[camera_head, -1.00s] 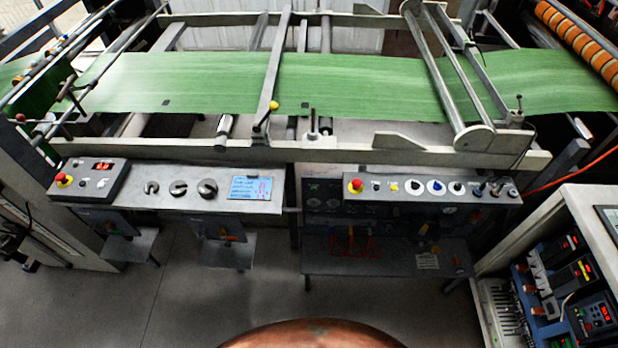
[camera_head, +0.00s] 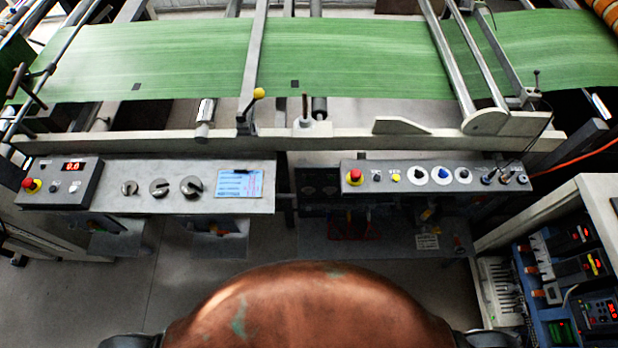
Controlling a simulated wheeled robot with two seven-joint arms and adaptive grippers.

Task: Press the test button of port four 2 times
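No port or test button can be read as port four; labels are too small to make out. The right control panel (camera_head: 400,193) on the machine front carries a red stop button (camera_head: 354,177), a yellow button (camera_head: 396,178), several round white-ringed controls (camera_head: 441,175) and several small dark knobs or connectors (camera_head: 505,179) at its right end. The left panel (camera_head: 140,199) has a red display (camera_head: 73,166), a red stop button (camera_head: 31,185), several black knobs (camera_head: 191,187) and a blue label card (camera_head: 240,184). Neither of my grippers is in view.
Green sack web (camera_head: 350,55) runs across the machine behind a grey rail (camera_head: 330,142). An open electrical cabinet (camera_head: 578,205) with modules and red displays (camera_head: 603,308) stands at the right. Low shelves sit under the panels. Bare floor (camera_head: 100,300) lies in front. My copper-coloured body fills the bottom middle.

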